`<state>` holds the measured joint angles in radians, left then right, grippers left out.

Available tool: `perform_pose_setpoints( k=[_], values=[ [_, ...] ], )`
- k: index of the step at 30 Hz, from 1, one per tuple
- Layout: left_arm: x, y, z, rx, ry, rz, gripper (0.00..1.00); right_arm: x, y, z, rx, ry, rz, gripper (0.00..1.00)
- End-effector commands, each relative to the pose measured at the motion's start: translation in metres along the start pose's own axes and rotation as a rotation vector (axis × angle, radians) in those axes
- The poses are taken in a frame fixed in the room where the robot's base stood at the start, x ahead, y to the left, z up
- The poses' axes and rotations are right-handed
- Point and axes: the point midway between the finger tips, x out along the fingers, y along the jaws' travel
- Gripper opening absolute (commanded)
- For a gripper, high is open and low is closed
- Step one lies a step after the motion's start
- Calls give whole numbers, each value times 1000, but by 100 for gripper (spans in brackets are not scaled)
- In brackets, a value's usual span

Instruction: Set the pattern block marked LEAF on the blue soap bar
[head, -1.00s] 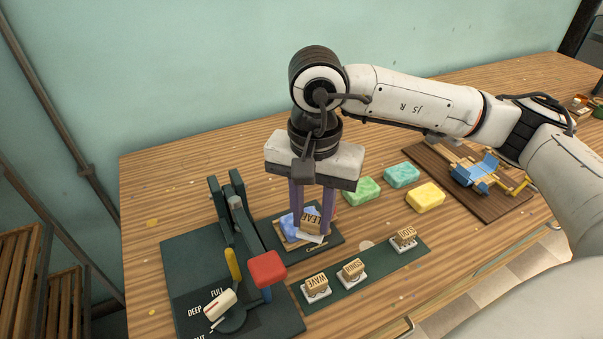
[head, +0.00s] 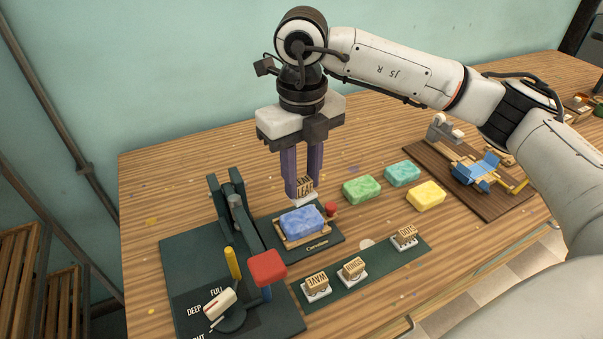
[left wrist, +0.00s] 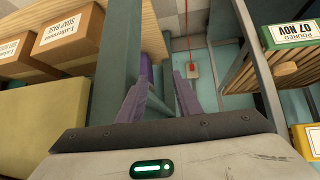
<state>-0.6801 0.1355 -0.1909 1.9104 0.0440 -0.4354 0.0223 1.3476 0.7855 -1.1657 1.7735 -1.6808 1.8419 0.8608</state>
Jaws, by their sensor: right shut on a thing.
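The pattern block marked LEAF (head: 304,187) is a small wooden block with a white base, upright between the purple fingers of my right gripper (head: 303,186). My right gripper is shut on it. In the head view they show just beyond the far edge of the blue soap bar (head: 301,221); the block's exact height is hard to tell. The soap bar lies in a wooden tray (head: 289,245) on a dark green plate, its top uncovered. My left gripper (left wrist: 160,75) shows only in the left wrist view, fingers apart and empty, away from the bench top.
A dark green press (head: 236,215) with a red pad (head: 268,268) stands left of the soap. Other blocks (head: 352,269) sit on a green strip in front. Green (head: 361,189), teal (head: 402,174) and yellow (head: 426,195) bars lie to the right. A small red knob (head: 331,210) is beside the tray.

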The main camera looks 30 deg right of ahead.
Motion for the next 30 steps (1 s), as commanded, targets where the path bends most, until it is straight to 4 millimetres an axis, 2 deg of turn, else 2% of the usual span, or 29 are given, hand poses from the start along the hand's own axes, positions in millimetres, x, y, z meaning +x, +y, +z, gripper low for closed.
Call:
perform_pose_setpoints(
  k=[4,11,21,30],
  values=[
    [0,0,0,0,0,0,31,-2,-1,3,114,0,1,6],
    [3,0,5,-1,-4,0,31,5,-1,3,141,1,0,6],
    [15,0,21,2,-14,2,31,34,-2,3,139,1,0,6],
    [23,6,20,10,-1,14,31,56,-1,3,138,0,0,6]
  ],
)
